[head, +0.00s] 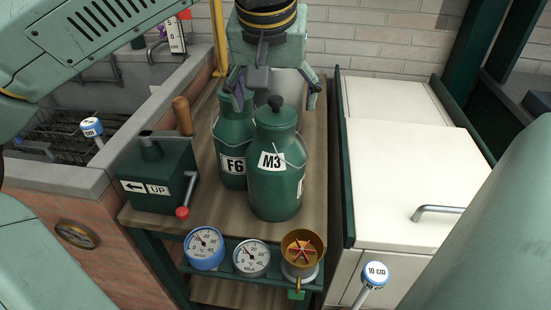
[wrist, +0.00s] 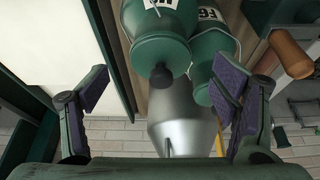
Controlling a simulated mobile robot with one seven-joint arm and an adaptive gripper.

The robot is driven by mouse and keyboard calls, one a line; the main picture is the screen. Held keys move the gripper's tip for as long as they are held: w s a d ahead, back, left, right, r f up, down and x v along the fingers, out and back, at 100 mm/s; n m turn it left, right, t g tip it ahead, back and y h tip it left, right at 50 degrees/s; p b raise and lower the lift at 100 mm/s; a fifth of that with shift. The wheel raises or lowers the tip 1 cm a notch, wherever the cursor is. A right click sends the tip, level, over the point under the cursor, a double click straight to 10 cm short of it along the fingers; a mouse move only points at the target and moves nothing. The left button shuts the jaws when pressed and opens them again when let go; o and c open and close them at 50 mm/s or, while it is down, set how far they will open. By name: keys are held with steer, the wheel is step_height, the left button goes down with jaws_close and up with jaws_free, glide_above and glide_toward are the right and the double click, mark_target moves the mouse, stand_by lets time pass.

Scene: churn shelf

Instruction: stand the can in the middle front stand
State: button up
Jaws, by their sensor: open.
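Two green cans stand upright on the wooden shelf top: one marked M3 (head: 275,180) in front, one marked F6 (head: 231,140) behind it to the left. A plain silver can (wrist: 182,105) stands behind them, mostly hidden in the head view by my gripper and M3. In the wrist view, M3 (wrist: 160,55) and F6 (wrist: 208,60) lie beyond the silver can. My gripper (head: 275,93) is open and empty, above the back of the cans, its fingers (wrist: 172,97) spread either side of the silver can in the wrist view. I cannot make out the middle front stand.
A green box with a lever and "UP" label (head: 157,175) is left of the cans. Dials (head: 204,248) and a brass cup (head: 302,248) line the shelf's front. A white cabinet (head: 405,170) is right; a sink trough (head: 60,120) is left.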

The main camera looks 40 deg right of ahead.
mark_target(275, 108)
steer(key=shift+p+x, duration=0.65)
steer(key=shift+x, duration=2.45)
steer(key=shift+c, duration=0.4)
steer(key=shift+r, duration=0.1)
jaws_close()
